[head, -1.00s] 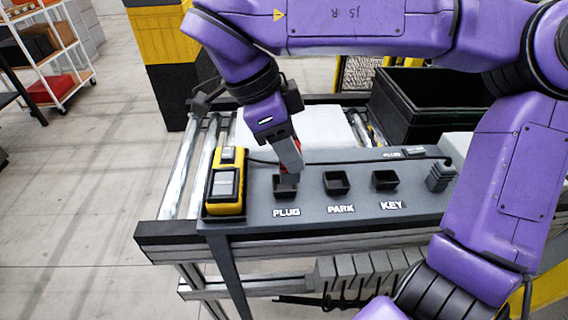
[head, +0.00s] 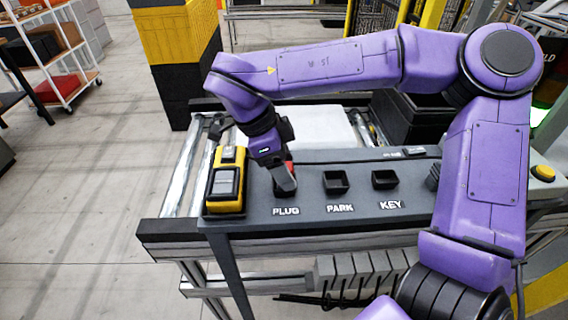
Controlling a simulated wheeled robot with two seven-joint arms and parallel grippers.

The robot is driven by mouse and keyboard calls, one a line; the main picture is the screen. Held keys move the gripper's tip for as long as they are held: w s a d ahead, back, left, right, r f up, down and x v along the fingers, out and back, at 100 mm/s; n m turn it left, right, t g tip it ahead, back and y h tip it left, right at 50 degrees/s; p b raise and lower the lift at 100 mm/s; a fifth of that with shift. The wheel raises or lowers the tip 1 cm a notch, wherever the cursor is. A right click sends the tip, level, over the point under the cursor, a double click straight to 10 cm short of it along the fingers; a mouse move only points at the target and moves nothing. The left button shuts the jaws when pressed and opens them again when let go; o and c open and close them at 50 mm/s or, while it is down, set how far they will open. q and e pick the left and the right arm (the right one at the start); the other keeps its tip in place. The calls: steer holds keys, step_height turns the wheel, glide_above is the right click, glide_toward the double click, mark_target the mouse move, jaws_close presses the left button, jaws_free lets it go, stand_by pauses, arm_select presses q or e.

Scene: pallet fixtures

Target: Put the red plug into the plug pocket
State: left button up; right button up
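My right gripper (head: 286,184) points down at the plug pocket, above the PLUG label (head: 286,211) on the grey fixture panel. A sliver of the red plug (head: 290,168) shows beside the near finger, and the gripper appears shut on it. The fingers hide most of the plug and nearly all of the pocket, so I cannot tell how deep the plug sits. My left gripper is not in view.
To the right are the empty PARK pocket (head: 336,183) and KEY pocket (head: 385,179). A yellow and black device (head: 226,184) stands close left of the gripper. A black bin (head: 400,118) is behind, partly hidden by my arm. Rollers (head: 190,180) lie at the left.

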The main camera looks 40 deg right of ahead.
steer(key=shift+w+f, duration=0.1)
steer(key=v, duration=1.2)
steer(key=shift+p, duration=0.4)
